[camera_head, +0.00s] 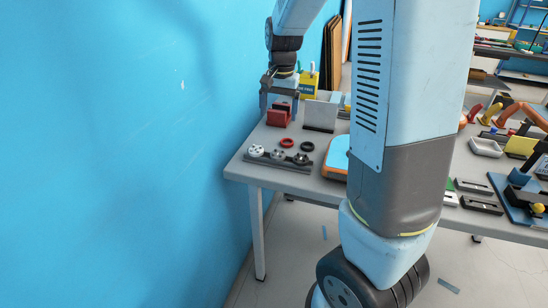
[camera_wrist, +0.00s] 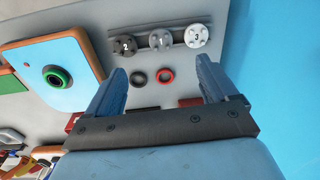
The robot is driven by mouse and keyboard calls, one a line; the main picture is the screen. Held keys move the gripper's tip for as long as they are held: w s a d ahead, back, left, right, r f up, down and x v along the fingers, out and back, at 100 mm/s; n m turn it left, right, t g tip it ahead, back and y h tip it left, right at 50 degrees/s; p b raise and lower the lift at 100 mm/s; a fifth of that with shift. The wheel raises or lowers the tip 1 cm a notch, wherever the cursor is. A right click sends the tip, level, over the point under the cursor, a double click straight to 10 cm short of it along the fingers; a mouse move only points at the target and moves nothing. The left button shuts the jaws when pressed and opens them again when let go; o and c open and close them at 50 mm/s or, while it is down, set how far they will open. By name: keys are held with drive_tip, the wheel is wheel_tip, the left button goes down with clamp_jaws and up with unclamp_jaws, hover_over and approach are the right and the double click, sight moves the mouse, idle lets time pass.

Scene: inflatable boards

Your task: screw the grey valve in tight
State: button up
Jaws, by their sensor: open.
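Three round valves sit in a row on a rack on the table. The grey valve (camera_wrist: 160,40) is the middle one in the wrist view, between a dark valve marked 2 (camera_wrist: 125,44) and a pale valve marked 3 (camera_wrist: 196,37). In the head view the grey valve (camera_head: 277,154) looks small. A blue board with orange edges (camera_wrist: 85,45) carries a round green-rimmed port (camera_wrist: 57,77). My gripper (camera_wrist: 160,70) is open and empty, its fingers apart. In the head view my gripper (camera_head: 279,108) hangs by the red block, farther back than the valves.
A black ring (camera_wrist: 137,78) and a red ring (camera_wrist: 166,75) lie between the rack and my gripper. A red block (camera_head: 279,116) and a white upright panel (camera_head: 321,115) stand behind. The blue wall (camera_head: 120,150) is close on the left. My arm hides part of the table.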

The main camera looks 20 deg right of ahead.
wheel_tip(320, 180, down, 3)
drive_tip(key=w, duration=0.2)
hover_over(277, 155)
drive_tip(key=shift+m, duration=0.4)
drive_tip(key=f, duration=0.8)
drive_tip(key=shift+w+a+f, duration=0.15)
drive_tip(key=shift+a, duration=0.05)
drive_tip(key=f, duration=0.4)
drive_tip(key=shift+s+d+f, duration=0.1)
drive_tip(key=shift+s+d, duration=0.1)
drive_tip(key=shift+s, duration=0.05)
drive_tip(key=shift+f, duration=0.6)
drive_tip(key=shift+c, duration=0.2)
drive_tip(key=c, duration=1.1)
